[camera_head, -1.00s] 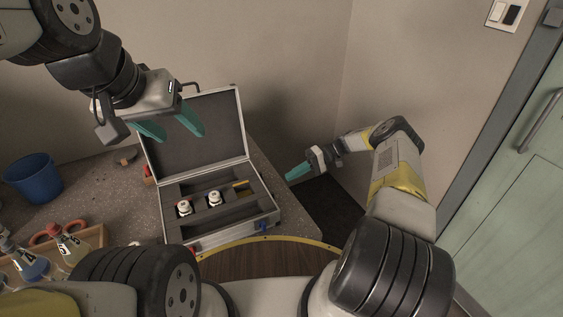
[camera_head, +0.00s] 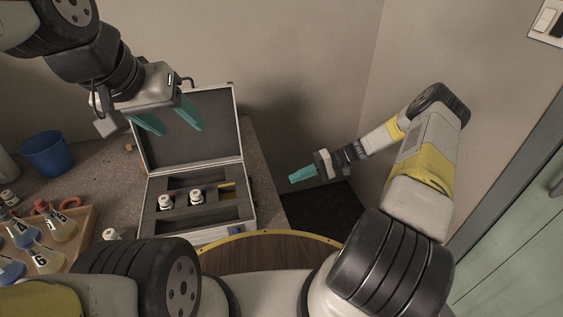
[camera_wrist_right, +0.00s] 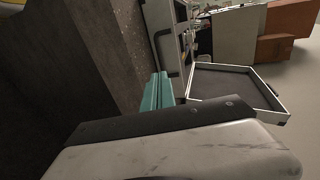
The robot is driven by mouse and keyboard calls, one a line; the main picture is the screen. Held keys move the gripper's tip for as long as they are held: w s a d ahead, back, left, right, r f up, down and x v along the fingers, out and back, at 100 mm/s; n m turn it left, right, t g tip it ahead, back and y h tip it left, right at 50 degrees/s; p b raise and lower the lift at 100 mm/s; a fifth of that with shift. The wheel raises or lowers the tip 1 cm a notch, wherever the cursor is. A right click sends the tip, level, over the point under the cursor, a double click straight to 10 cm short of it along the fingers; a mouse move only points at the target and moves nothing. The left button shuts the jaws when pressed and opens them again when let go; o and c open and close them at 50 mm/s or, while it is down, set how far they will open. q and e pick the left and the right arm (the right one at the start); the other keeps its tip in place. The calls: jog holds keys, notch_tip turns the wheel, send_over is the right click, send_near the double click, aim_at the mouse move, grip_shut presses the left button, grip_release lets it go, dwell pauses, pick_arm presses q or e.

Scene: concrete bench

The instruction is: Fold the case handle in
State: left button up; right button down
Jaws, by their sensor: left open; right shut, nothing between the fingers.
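The open case (camera_head: 245,208) lies on the bench with its grey foam-lined lid (camera_head: 190,125) raised at the back. Two white-capped vials (camera_head: 166,203) sit in its foam. The handle is not clear in the head view. In the right wrist view, a thin bar that may be the handle shows beside the case's side (camera_wrist_right: 157,42), near the lid (camera_wrist_right: 235,88). My left gripper (camera_head: 181,130) is open and empty in front of the raised lid. My right gripper (camera_head: 302,174) is shut and empty, right of the case and apart from it; its teal fingers show in the wrist view (camera_wrist_right: 158,92).
A blue bucket (camera_head: 47,153) stands at the left of the bench. A wooden tray (camera_head: 82,235) with several labelled flasks is at the front left. The bench's right edge runs just past the case, with free space between it and the wall.

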aim_at(262, 198)
jog(key=x, duration=1.2)
jog(key=shift+s+a+f, duration=0.1)
jog(key=shift+a+f, duration=0.05)
jog(key=shift+a, duration=0.15)
jog(key=shift+s+a+f, duration=0.15)
jog(key=shift+a+f, duration=0.25)
jog(key=shift+a, duration=0.2)
